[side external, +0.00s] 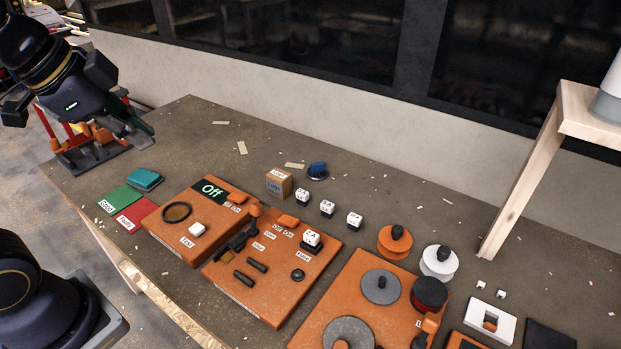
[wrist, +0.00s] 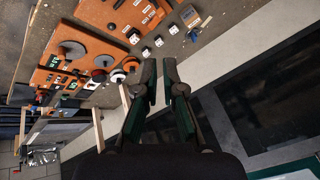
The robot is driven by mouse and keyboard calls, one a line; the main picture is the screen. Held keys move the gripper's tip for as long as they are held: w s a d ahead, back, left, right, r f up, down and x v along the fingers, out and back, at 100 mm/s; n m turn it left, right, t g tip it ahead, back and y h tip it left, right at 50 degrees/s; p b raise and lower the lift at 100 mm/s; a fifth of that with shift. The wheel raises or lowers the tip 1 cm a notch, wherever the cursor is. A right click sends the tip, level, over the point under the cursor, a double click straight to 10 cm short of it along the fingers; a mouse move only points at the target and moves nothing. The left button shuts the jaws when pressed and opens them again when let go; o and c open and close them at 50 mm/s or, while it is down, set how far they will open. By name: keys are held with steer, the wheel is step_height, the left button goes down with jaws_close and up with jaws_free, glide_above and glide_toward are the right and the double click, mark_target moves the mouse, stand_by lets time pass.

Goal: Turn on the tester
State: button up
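The tester appears to be the orange box (side external: 195,232) at the left of the table in the side view. Its dark display (side external: 209,189) reads "Off" in green. A small orange switch (side external: 238,198) sits beside the display above "Off" and "On" labels. A round dark-rimmed window (side external: 177,212) and a white button (side external: 197,230) labelled "Test" are on its top. My gripper (side external: 137,131) is above the table's far left corner, left of the tester and apart from it. In the wrist view my gripper (wrist: 160,64) has its fingers apart with nothing between them.
A second orange board (side external: 268,262), with its own Off/On labels, stands right of the tester. Green (side external: 118,199) and red (side external: 136,215) cards and a teal block (side external: 146,179) lie left. A small cardboard box (side external: 279,183) stands behind. A red-and-orange rack (side external: 90,150) is near my gripper.

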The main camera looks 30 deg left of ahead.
steer(key=w+m, duration=0.1)
steer(key=w, duration=0.1)
steer(key=w+r+m, duration=0.1)
steer(key=w+m, duration=0.1)
steer(key=w+m+g, duration=0.1)
steer(key=w, duration=0.1)
steer(key=shift+a+r+m, duration=0.15)
steer(key=shift+r+m, duration=0.2)
steer(key=shift+m, duration=0.05)
jaws_close()
steer(key=m+g+h, duration=0.1)
steer(key=m+g, duration=0.2)
steer(key=m, duration=0.3)
glide_above(241, 198)
step_height(241, 198, down, 10)
steer(key=a+f+g+h, duration=0.1)
steer(key=a+f, duration=0.2)
steer(key=f, duration=0.5)
steer(key=shift+a+n+g, duration=0.3)
steer(key=shift+n+g, duration=0.1)
steer(key=shift+f, duration=0.15)
steer(key=d+f, duration=0.1)
steer(key=f, duration=0.3)
steer(key=d+f, duration=0.1)
steer(key=f, duration=0.4)
steer(key=d+f, duration=0.1)
steer(key=f, duration=0.3)
steer(key=shift+f, duration=0.3)
